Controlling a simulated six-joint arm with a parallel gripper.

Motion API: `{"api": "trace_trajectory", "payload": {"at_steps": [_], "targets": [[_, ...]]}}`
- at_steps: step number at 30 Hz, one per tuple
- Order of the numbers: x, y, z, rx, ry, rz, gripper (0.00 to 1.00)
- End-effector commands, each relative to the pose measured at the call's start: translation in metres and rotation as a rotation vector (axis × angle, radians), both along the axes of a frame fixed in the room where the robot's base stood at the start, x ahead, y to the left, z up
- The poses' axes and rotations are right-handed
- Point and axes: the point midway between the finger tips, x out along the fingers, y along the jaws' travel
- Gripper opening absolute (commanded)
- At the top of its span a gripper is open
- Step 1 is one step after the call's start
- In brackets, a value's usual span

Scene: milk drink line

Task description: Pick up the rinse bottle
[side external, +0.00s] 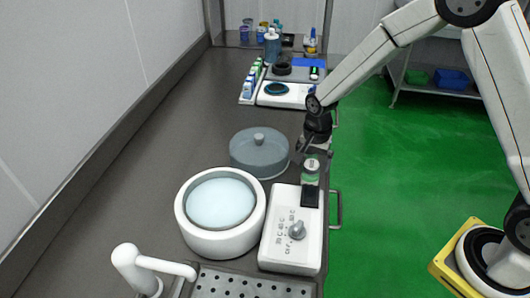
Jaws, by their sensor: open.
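My gripper (304,153) is open and points down near the counter's right edge, far in front of those bottles. It is just behind a small clear jar (311,170) with a green band, which stands on the back of a white control unit. The fingertips are dark and partly hard to make out.
A grey lidded round dish (258,153) lies left of my gripper. A white round bath (221,209) and the white control unit (291,246) with a knob stand in front. Farther back are a white scale (286,95) and a rack of small cartons (252,80). The counter's left side is clear.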

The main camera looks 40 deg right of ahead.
Motion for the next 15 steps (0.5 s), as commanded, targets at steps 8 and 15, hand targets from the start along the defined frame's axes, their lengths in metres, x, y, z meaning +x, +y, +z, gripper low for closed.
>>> {"api": "trace_trajectory", "payload": {"at_steps": [8, 15], "targets": [[0.001, 0.001, -0.029, 0.000, 0.000, 0.000, 1.00], [0.001, 0.001, -0.038, 0.000, -0.002, 0.000, 1.00]]}}
